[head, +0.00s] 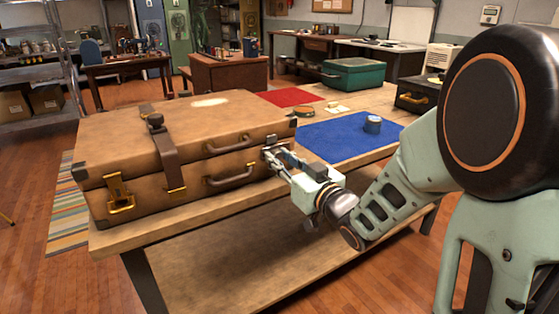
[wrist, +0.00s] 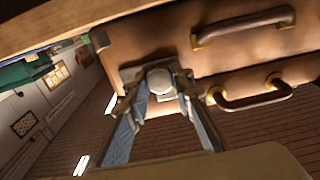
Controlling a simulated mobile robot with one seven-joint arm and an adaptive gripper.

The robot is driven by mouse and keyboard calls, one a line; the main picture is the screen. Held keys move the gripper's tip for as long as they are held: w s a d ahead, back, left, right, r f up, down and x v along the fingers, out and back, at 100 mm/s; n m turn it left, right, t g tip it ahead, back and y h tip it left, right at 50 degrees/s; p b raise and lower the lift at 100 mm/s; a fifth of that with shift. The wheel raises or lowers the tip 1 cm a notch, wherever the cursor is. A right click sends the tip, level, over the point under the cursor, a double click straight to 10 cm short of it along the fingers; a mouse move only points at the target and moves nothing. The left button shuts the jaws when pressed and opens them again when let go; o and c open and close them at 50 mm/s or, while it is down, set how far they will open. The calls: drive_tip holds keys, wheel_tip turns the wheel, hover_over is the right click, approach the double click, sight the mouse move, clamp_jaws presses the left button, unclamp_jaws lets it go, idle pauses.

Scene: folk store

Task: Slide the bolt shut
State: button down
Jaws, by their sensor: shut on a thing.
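A large brown suitcase (head: 190,140) lies closed on a wooden table. It has dark corner caps, a strap, two handles and a brass latch (head: 118,195) at its front left. My gripper (head: 277,152) is at the front right of the suitcase, beside the handles. In the wrist view my gripper (wrist: 160,95) has its two fingers around a pale round knob (wrist: 159,80) on a metal plate, the bolt (wrist: 133,74), which is fixed to the suitcase front. The fingers are shut on the knob. The bolt's far end is partly hidden by the fingers.
A blue mat (head: 345,136) with a small blue-grey tin (head: 372,124) lies on the table (head: 180,232) right of the suitcase. A red mat (head: 290,97), a green case (head: 352,75) and a dark box (head: 415,95) are farther back. Space in front of the suitcase is open.

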drive_tip(key=shift+s+a, duration=0.1)
drive_tip(key=shift+a, duration=0.15)
drive_tip(key=c, duration=1.7)
unclamp_jaws()
drive_tip(key=shift+o, duration=0.2)
drive_tip(key=v, duration=0.7)
drive_tip(key=shift+s+d, duration=0.2)
